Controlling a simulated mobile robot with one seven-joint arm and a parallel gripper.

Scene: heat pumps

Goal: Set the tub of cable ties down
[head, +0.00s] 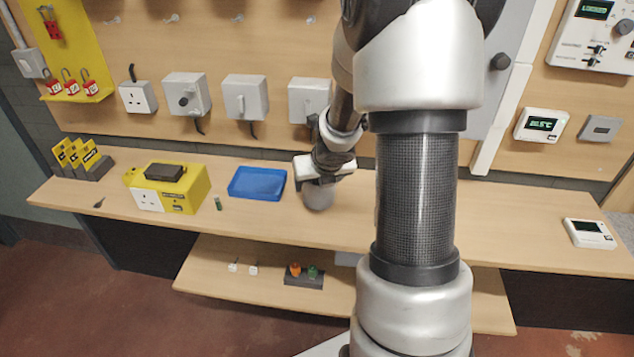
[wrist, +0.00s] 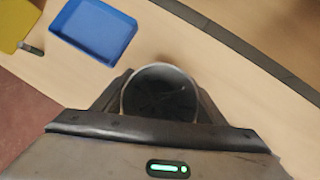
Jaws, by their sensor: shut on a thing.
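The tub of cable ties (head: 318,194) is a grey round container. In the head view it is below my gripper (head: 320,180), at the wooden bench just right of the blue tray. In the wrist view I look into the tub's open top (wrist: 160,92); its inside is dark with a few thin pale lines. My gripper (wrist: 158,105) has a finger on each side of the tub and is shut on it. The tub looks upright, and its base appears at or very close to the bench top; I cannot tell whether it touches.
A blue tray (head: 257,183) lies left of the tub, also in the wrist view (wrist: 95,30). The bench (head: 520,228) is clear right of my arm, up to a white thermostat (head: 589,233).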

